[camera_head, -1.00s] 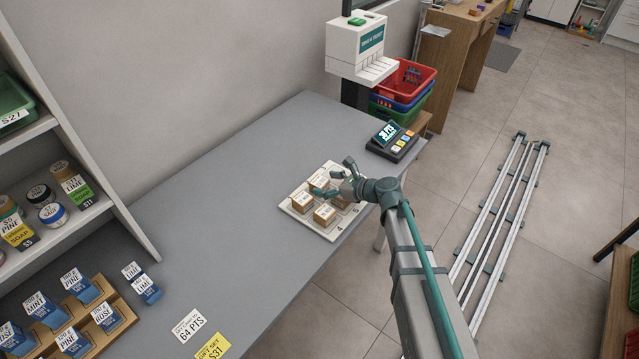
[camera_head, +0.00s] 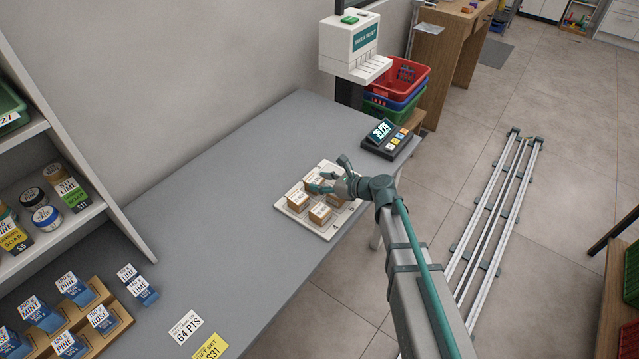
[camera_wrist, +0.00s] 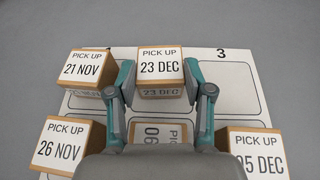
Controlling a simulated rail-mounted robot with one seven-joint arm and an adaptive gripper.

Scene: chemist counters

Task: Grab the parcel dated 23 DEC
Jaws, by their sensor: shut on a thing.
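The parcel dated 23 DEC (camera_wrist: 161,66) is a small brown box with a white "PICK UP 23 DEC" label, at the top middle of the wrist view. My gripper (camera_wrist: 161,80) has one teal-and-grey finger on each side of it and is shut on it. I cannot tell whether the parcel is clear of the white numbered board (camera_wrist: 226,70) below. In the head view my gripper (camera_head: 332,175) is low over the board (camera_head: 292,208), and the arm and fingers partly hide the parcels.
Parcels 21 NOV (camera_wrist: 86,67), 26 NOV (camera_wrist: 64,145) and 05 DEC (camera_wrist: 257,155) surround my gripper; another (camera_wrist: 160,134) lies partly hidden under it. The cell marked 3 looks empty. A keypad device (camera_head: 387,138) stands behind the board.

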